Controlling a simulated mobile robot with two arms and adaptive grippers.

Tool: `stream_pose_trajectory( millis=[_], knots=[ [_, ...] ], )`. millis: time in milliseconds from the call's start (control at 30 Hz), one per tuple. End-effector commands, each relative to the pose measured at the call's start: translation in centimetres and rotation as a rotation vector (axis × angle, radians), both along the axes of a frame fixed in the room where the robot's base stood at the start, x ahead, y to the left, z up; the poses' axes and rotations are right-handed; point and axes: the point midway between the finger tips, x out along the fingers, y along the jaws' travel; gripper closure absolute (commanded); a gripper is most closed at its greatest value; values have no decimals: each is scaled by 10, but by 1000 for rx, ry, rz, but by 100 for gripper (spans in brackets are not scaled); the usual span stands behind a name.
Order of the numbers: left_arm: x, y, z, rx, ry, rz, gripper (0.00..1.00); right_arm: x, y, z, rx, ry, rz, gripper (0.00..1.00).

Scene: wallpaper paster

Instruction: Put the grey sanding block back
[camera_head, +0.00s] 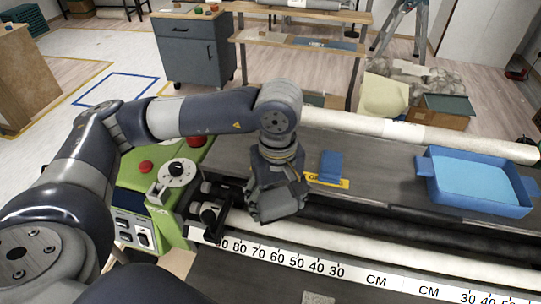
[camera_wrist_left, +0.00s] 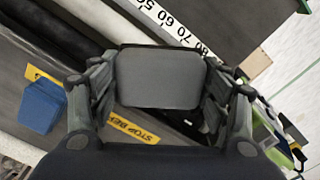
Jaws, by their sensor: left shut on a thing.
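My left gripper (camera_head: 276,200) is above the dark bed of the pasting machine, behind the ruler strip. In the left wrist view the gripper (camera_wrist_left: 160,85) is shut on the grey sanding block (camera_wrist_left: 158,78), a flat block with rounded corners between the two fingers. In the head view the fingers mostly hide the block. A yellow label (camera_head: 328,182) lies on the bed just right of the gripper, partly covered by a blue block (camera_head: 331,165). My right gripper is not in view.
A blue tray (camera_head: 480,205) stands on the bed at the right. A pale roll (camera_head: 400,132) runs along the back. A white ruler strip (camera_head: 350,273) crosses the front. Green machine controls with a dial (camera_head: 177,172) are at the left. Bare bed (camera_head: 385,185) lies between blue block and tray.

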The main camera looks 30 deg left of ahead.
Motion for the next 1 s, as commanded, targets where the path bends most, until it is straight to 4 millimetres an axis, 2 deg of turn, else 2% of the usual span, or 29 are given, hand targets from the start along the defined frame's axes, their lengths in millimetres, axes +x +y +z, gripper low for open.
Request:
stream_pose_trajectory(
  millis=[200, 300, 433, 700, 1000],
  knots=[
    [13, -4, 7, -1, -1, 473, 54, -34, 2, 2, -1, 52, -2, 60],
    [18, -5, 10, 0, -1, 660, 54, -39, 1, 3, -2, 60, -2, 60],
    [22, -6, 11, 0, 0, 842, 54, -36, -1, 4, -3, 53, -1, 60],
    [25, -7, 12, 0, 0, 978, 54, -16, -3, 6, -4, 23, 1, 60],
    [28, -4, 13, 0, 0, 978, 54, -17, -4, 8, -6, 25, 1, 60]
  ],
)
